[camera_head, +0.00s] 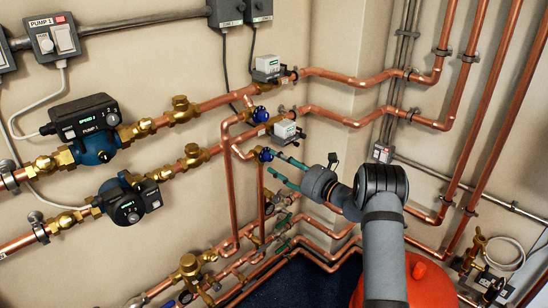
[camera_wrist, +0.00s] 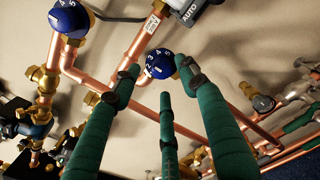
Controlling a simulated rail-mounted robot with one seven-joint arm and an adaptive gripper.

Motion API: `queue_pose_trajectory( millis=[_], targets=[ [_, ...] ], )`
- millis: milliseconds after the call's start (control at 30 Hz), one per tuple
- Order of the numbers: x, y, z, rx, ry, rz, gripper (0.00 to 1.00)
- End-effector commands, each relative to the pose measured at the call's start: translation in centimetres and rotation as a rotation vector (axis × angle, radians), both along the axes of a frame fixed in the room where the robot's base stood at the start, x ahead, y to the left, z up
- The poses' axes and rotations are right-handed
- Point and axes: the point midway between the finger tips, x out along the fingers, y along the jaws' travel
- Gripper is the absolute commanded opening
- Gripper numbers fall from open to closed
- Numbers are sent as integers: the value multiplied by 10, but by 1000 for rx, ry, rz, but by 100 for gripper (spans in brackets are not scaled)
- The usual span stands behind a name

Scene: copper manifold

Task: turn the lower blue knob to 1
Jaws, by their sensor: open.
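The lower blue knob (camera_head: 265,154) sits on a brass valve on the copper pipework. In the wrist view the knob (camera_wrist: 160,66) shows white numerals on its face, too small to read its setting surely. My gripper (camera_head: 276,164) has green fingers and is just right of the knob, pointing at it. In the wrist view my open gripper (camera_wrist: 156,73) has a fingertip on either side of the knob and a third finger below; contact cannot be told. The upper blue knob (camera_head: 260,114) is above the lower one, and in the wrist view (camera_wrist: 68,17) it is at upper left.
White actuator boxes (camera_head: 285,129) sit close by on the pipes. Two pumps (camera_head: 90,128) are at left. Copper pipes surround the knobs and run below. A red vessel (camera_head: 428,284) stands at lower right. Free air lies right of the knobs before the wall corner.

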Motion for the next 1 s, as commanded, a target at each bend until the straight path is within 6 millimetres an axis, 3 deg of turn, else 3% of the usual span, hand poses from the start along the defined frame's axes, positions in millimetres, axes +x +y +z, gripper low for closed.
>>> queue_pose_trajectory(
  millis=[233, 567, 1000],
  targets=[
    [17, 20, 0, -1, 0, 0, 43],
    [20, 23, 0, -2, 0, -1, 43],
    [20, 22, 0, -2, 0, -1, 18]
  ],
)
